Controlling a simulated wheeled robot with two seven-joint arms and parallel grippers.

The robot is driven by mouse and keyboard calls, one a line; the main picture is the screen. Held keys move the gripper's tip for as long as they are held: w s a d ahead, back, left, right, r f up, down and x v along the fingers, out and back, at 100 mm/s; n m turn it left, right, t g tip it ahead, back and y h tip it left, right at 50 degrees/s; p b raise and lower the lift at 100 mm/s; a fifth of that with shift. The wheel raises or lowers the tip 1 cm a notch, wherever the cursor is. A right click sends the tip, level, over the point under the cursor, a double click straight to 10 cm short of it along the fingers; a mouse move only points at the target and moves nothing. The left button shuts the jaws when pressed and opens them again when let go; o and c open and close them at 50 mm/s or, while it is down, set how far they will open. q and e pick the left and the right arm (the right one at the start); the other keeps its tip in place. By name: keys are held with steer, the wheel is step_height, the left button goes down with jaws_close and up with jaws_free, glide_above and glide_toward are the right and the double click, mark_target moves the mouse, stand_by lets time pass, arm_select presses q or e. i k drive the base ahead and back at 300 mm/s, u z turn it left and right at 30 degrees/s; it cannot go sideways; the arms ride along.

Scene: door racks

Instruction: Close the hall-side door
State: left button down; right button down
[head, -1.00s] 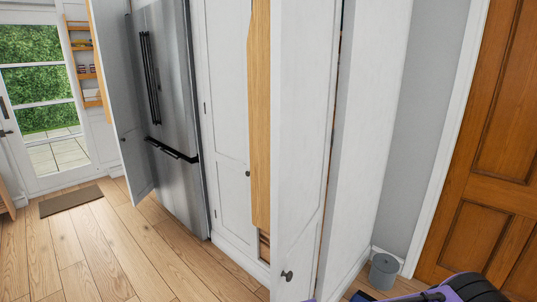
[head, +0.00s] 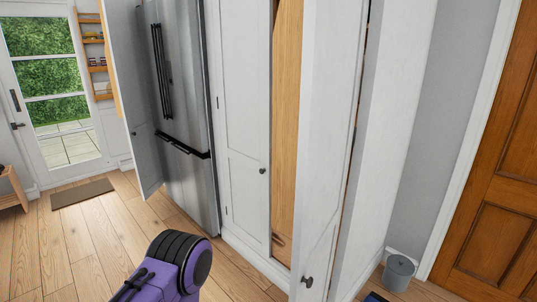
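A tall white cabinet door (head: 325,130) stands open in the middle right of the head view, swung out toward me. It has a dark round knob (head: 307,282) low near its free edge. It is the open door nearer the brown wooden door, so I take it as the hall-side door. A wooden board or rack side (head: 287,120) shows in the gap behind it. A second white door (head: 128,90) stands open at the left beside the fridge, with a wooden rack (head: 95,55) on its far side. Neither gripper shows; only a purple and black arm part of mine is at the bottom.
A steel fridge (head: 180,110) and a closed white cabinet door (head: 243,130) stand between the open doors. A grey bin (head: 398,272) sits by the brown wooden door (head: 495,190). A glass door (head: 58,100) and mat (head: 82,193) are far left.

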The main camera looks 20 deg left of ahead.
mark_target(318, 45)
steer(key=u, duration=0.1)
steer(key=i, duration=1)
steer(key=k, duration=1.55)
steer(key=u, duration=0.6)
steer(key=i, duration=1.3)
steer(key=z, duration=0.45)
